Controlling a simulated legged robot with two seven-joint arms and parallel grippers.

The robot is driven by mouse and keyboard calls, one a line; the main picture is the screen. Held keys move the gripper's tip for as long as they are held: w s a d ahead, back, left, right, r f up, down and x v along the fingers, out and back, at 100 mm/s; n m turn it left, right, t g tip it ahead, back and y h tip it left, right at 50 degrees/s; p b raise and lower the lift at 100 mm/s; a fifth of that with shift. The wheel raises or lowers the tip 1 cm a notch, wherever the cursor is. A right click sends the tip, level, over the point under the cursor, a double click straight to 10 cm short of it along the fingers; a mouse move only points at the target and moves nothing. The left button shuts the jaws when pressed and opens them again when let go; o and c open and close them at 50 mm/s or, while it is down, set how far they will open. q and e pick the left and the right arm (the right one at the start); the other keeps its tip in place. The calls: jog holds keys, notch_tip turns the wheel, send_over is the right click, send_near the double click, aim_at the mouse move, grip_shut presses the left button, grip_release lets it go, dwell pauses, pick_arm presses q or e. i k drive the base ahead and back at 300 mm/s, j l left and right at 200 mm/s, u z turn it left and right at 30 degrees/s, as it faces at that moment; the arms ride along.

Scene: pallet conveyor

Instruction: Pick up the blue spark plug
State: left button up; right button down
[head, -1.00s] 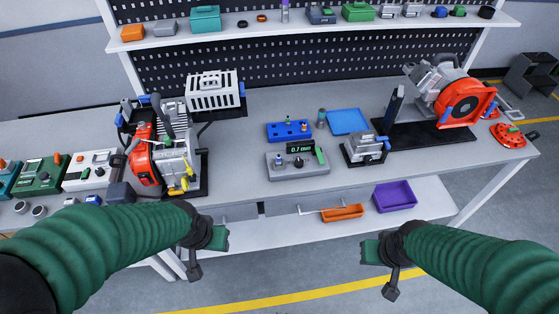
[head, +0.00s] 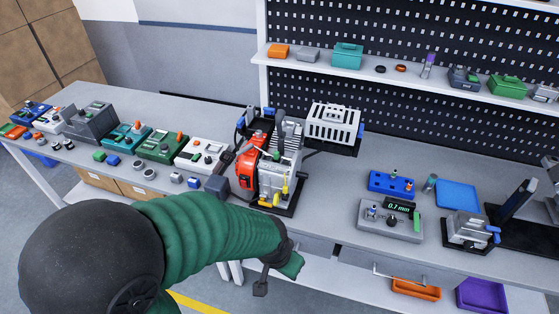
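A blue holder (head: 390,185) with small upright parts lies on the workbench, right of centre. One small part in it (head: 408,186) may be a spark plug; I cannot tell which part is the blue spark plug at this size. A grey gauge (head: 391,221) reading 0.7 mm stands just in front of the holder, with small plug-like parts on its left half. My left gripper (head: 279,272) hangs in front of the bench edge, below the engine and well apart from the holder. Its finger opening cannot be made out. My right gripper is out of view.
A red and grey engine (head: 270,170) stands on the bench between my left arm and the holder. A flat blue tray (head: 458,194) and a grey clamp-like device (head: 468,230) lie to the right. An orange bin (head: 416,290) and a purple bin (head: 482,296) sit below.

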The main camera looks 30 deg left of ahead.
aim_at(372, 212)
jog(key=i+j+z, duration=0.2)
jog(key=z, duration=0.2)
jog(key=i+j+z, duration=0.35)
jog(key=j+z, duration=0.2)
jog(key=z, duration=0.2)
jog(key=i, duration=0.05)
